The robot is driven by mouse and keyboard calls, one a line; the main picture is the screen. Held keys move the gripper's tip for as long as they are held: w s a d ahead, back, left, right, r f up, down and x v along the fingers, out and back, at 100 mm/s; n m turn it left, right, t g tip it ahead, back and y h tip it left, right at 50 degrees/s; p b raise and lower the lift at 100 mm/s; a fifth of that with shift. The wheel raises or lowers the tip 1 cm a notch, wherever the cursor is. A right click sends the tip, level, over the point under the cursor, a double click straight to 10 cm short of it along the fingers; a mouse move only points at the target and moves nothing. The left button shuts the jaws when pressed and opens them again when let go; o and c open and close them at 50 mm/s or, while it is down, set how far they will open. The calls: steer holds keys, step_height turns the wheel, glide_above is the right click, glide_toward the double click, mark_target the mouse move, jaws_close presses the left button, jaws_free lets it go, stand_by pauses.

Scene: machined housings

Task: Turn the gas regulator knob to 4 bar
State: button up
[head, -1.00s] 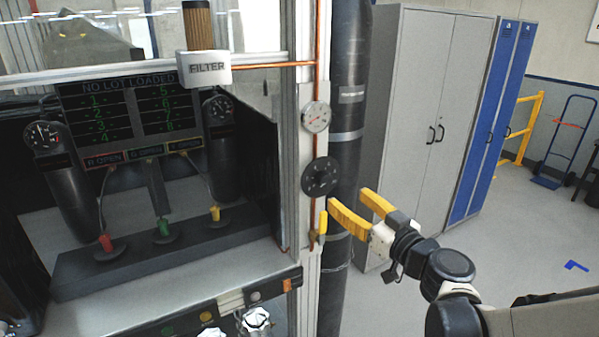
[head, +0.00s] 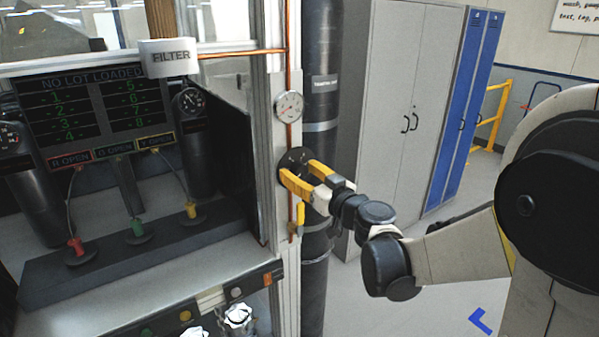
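The regulator knob (head: 294,156) is a dark round disc on the pale post, below a white round gauge (head: 289,107). The gauge markings and needle are too small to read. My gripper (head: 297,169) has its two yellow fingers at the knob's face, one toward the left and one toward the right. The fingers are apart and cover the lower part of the knob. I cannot tell whether they touch it, and no grip on it shows.
A copper pipe runs along the post, with a small yellow-handled valve (head: 300,213) just under my gripper. A cabinet with a display panel (head: 107,105) is at left, and grey lockers (head: 400,110) behind.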

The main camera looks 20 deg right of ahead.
steer(key=c, duration=0.9)
steer(key=shift+m, duration=0.4)
steer(key=shift+c, duration=0.2)
steer(key=m+b, duration=0.1)
steer(key=m, duration=0.3)
steer(key=shift+c, duration=0.2)
steer(key=m, duration=0.4)
steer(key=shift+b, duration=0.35)
steer(key=m, duration=0.4)
steer(key=shift+a+m, duration=0.1)
steer(key=shift+m, duration=0.3)
steer(key=shift+r+m+b, duration=0.1)
steer(key=shift+m+b, duration=0.25)
steer(key=shift+m, duration=1.65)
